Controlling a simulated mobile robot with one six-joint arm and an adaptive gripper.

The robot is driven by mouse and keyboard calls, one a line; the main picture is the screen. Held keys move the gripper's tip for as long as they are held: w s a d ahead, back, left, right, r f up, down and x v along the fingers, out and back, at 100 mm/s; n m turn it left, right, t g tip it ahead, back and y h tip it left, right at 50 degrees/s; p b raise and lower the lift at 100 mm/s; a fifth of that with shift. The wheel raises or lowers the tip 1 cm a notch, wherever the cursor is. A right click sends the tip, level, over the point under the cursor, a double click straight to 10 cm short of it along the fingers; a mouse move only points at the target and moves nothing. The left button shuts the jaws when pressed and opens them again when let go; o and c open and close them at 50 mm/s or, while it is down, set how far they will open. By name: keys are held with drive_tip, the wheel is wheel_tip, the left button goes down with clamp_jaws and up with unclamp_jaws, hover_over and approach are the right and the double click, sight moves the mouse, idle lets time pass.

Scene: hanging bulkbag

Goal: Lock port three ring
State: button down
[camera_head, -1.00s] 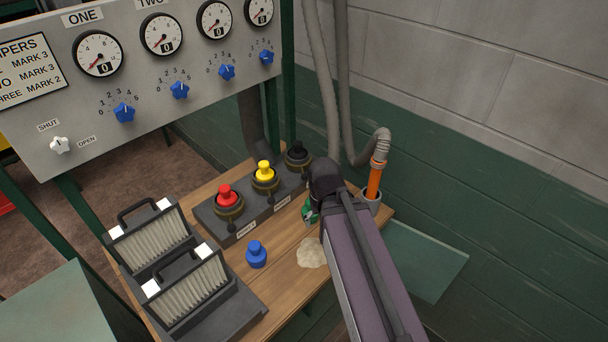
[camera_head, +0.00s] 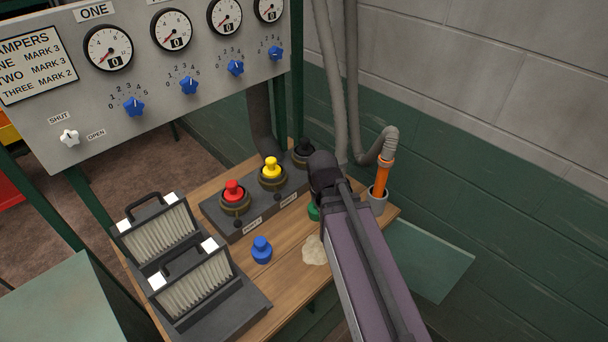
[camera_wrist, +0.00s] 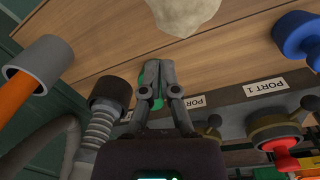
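The dark port block (camera_head: 228,228) sits on the wooden bench, with a red plug (camera_head: 234,190), a yellow plug (camera_head: 271,171) and a black plug (camera_head: 304,148) in a row. Dark brass rings surround the red and yellow ones. The ring at the black, far-right port is too small and partly hidden to tell its position. My gripper (camera_wrist: 158,68) is beside the block, over the bench. Its fingers are close together, seemingly shut. A green object (camera_head: 314,212) shows behind them, also in the wrist view (camera_wrist: 153,100); I cannot tell whether they touch it. My arm hides the gripper in the head view.
A blue plug (camera_head: 261,250) and a pale heap (camera_head: 314,250) are on the bench. An orange tube (camera_head: 381,178) stands in a grey cup at right. Filter panels (camera_head: 190,285) fill the left. The control panel (camera_head: 150,75) stands behind; grey hoses (camera_head: 334,80) hang near my arm.

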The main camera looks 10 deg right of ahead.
drive_tip(key=shift+w+a+r+n+t+h+p, duration=0.15)
drive_tip(key=shift+w+a+r+n+t+h, duration=0.65)
drive_tip(key=shift+w+a+n, duration=1.75)
drive_tip(key=shift+w+a+r+n+t+h+p, duration=0.2)
drive_tip(key=shift+w+a+r+n+h, duration=0.95)
drive_tip(key=shift+w+n, duration=2.45)
drive_tip(key=shift+w+a+r+n+t+h+p, duration=0.1)
drive_tip(key=shift+w+a+r+n+t+h, duration=0.5)
drive_tip(key=shift+w+a+n+h, duration=2.3)
drive_tip(key=y, duration=0.1)
drive_tip(key=s+d+n+y, duration=0.1)
drive_tip(key=n+y, duration=0.1)
drive_tip(key=shift+s+d+f, duration=0.2)
drive_tip(key=shift+s+d, duration=0.05)
drive_tip(key=shift+s, duration=0.05)
drive_tip(key=b+x, duration=0.8)
drive_tip(key=x, duration=0.1)
drive_tip(key=shift+d+f, duration=0.1)
drive_tip(key=shift+f, duration=0.3)
drive_tip(key=shift+w+d+f+b, duration=0.1)
drive_tip(key=shift+w+d, duration=0.15)
drive_tip(key=shift+d, duration=0.35)
drive_tip(key=shift+w+d+f+b, duration=0.1)
drive_tip(key=shift+w+d, duration=0.2)
drive_tip(key=shift+d, duration=0.35)
drive_tip(key=shift+w+d+f+b, duration=0.1)
drive_tip(key=shift+w+d, duration=0.15)
drive_tip(key=shift+d, duration=0.35)
drive_tip(key=shift+s+a+n, duration=0.1)
drive_tip(key=shift+n, duration=0.15)
